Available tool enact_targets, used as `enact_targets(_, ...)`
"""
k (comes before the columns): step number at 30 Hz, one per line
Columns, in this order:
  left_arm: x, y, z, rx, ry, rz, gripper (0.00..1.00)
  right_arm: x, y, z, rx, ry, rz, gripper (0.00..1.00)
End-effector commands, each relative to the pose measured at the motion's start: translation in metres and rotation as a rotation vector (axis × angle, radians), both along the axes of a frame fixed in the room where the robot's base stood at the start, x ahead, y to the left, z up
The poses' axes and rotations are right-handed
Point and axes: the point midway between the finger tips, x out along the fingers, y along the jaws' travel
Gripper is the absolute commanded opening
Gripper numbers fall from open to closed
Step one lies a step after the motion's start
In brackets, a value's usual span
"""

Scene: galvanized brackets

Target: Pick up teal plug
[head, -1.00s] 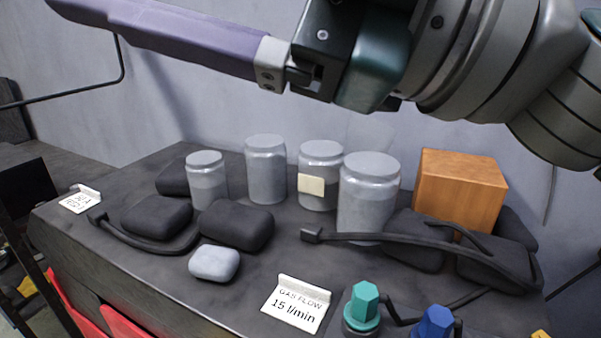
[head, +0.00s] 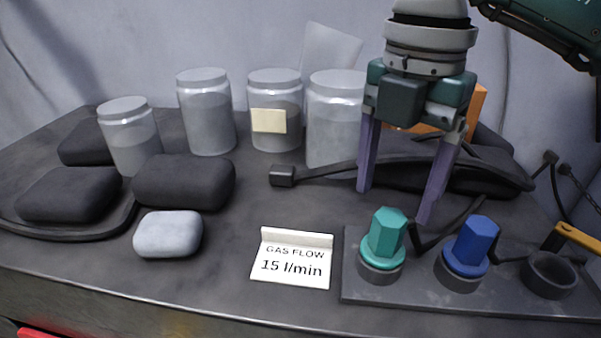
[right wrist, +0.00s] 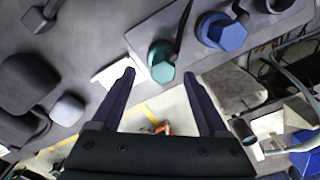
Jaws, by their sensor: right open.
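The teal plug (head: 386,236), with a hexagonal top, sits upright in a dark round socket on a grey plate (head: 420,292) in the head view. It also shows in the right wrist view (right wrist: 161,62), ahead of and between the finger lines. My right gripper (head: 393,205) is open and empty, pointing down above and behind the plug, apart from it. In the right wrist view its two dark fingers (right wrist: 160,80) are spread wide. My left gripper is not in view.
A blue plug (head: 471,246) stands close right of the teal one, with an empty socket (head: 548,275) beyond. A gas flow card (head: 292,258) lies left of the plate. Jars (head: 208,112), dark pads (head: 185,183) and a hose (head: 400,163) fill the back.

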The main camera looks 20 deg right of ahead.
Motion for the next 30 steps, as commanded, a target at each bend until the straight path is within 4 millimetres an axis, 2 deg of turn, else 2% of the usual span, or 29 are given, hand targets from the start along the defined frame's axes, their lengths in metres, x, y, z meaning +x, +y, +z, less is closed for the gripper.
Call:
enact_targets(7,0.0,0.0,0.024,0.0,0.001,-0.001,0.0,-0.009,0.001,-0.029,0.001,0.007,0.002,0.77)
enact_targets(12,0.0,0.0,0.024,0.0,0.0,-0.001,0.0,-0.007,0.001,-0.052,0.002,0.002,0.002,0.77)
enact_targets(20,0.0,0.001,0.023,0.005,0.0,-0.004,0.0,-0.006,0.001,-0.055,0.002,0.0,0.003,0.76)
enact_targets(30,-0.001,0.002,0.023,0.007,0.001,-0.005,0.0,-0.006,0.001,-0.054,0.003,-0.001,0.003,0.38)
